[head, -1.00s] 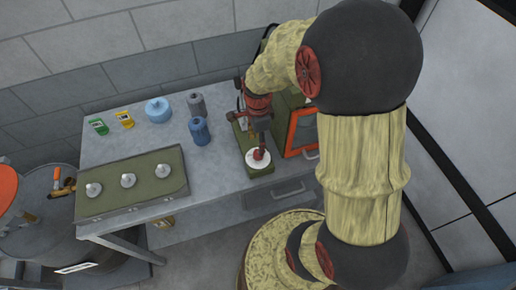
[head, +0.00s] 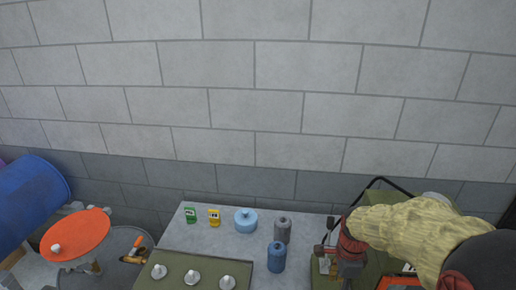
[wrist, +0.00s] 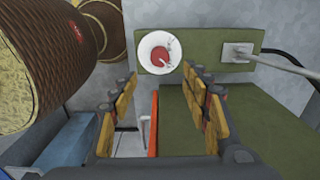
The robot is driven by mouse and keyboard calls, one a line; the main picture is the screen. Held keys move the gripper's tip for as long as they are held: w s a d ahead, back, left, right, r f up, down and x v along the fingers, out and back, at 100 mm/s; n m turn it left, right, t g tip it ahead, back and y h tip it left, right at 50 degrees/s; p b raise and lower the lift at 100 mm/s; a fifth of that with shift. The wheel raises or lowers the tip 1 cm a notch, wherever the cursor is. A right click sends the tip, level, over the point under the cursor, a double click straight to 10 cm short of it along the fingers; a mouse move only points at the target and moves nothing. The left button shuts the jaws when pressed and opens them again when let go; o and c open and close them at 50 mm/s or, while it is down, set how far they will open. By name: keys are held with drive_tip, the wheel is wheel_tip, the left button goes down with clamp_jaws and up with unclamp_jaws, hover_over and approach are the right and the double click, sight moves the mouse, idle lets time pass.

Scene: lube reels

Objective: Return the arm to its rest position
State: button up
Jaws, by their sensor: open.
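My gripper (wrist: 163,100) is open in the wrist view, its yellow-padded fingers spread on either side with nothing between them. Beyond the fingertips is a white round dish (wrist: 148,47) with a red centre on a green base (wrist: 202,58); the gripper looks apart from it. In the head view my arm comes in from the lower right, bent over the right part of the bench. My gripper (head: 330,262) shows there only in part, near the bottom edge, and its fingertips are hard to make out.
On the bench (head: 205,240) stand a green carton (head: 190,215), a yellow carton (head: 214,218), a light blue pot (head: 245,221), a grey bottle (head: 283,231) and a blue bottle (head: 277,258). A green panel with knobs (head: 205,264) is in front. An orange disc (head: 76,236) stands left.

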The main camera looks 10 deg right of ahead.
drive_tip(key=s+a+r+n+t+b, duration=0.5)
drive_tip(key=s+a+r+n+b, duration=0.4)
drive_tip(key=n, duration=1.2)
drive_tip(key=shift+s+a+r+t, duration=0.3)
drive_tip(key=shift+s+a+r, duration=0.35)
drive_tip(key=shift+s+a, duration=0.65)
drive_tip(key=shift+s+d, duration=0.1)
drive_tip(key=shift+s, duration=0.05)
